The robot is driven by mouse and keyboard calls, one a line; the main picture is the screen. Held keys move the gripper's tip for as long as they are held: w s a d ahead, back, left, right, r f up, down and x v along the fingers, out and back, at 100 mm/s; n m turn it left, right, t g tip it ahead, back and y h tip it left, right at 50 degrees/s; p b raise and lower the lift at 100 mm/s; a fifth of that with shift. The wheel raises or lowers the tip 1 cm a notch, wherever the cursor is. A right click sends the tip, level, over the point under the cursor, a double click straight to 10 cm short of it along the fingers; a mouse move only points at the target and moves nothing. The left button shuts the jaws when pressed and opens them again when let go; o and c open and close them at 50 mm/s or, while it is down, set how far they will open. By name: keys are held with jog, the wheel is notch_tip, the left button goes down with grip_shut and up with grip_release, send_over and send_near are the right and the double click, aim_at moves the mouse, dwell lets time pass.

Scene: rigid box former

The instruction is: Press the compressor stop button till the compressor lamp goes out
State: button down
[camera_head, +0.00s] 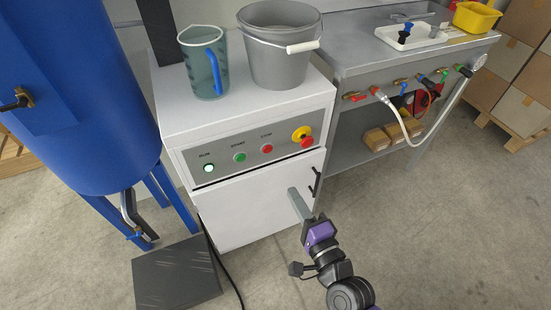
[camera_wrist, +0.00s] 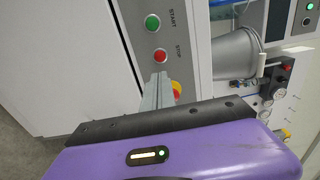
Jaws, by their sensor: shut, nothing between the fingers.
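The compressor is a white cabinet (camera_head: 240,204) with a grey control panel. Its RUN lamp (camera_head: 208,168) glows bright at the panel's left. To the right are the green START button (camera_head: 239,157), the red STOP button (camera_head: 267,149) and a red-and-yellow emergency stop (camera_head: 302,137). My gripper (camera_head: 292,190) is shut and empty, below and apart from the panel in the head view. In the wrist view, the STOP button (camera_wrist: 160,55) shows just beyond my fingertips (camera_wrist: 160,76), with START (camera_wrist: 152,22) above. My fingers partly cover the emergency stop (camera_wrist: 177,90). The lamp is outside the wrist view.
A measuring jug (camera_head: 203,62) and a grey bucket (camera_head: 279,62) stand on the cabinet top. A blue tank (camera_head: 75,90) is at left. A steel bench (camera_head: 400,60) with valves and a hose stands at right. The cabinet's black door handle (camera_head: 316,181) is near my gripper.

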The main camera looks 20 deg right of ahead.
aim_at(268, 150)
jog(key=shift+w, duration=0.1)
jog(key=w, duration=1.3)
jog(key=shift+w, duration=0.4)
jog(key=shift+w, duration=0.15)
jog(key=shift+w+r, duration=0.25)
jog(key=shift+w, duration=0.45)
jog(key=shift+f, duration=0.2)
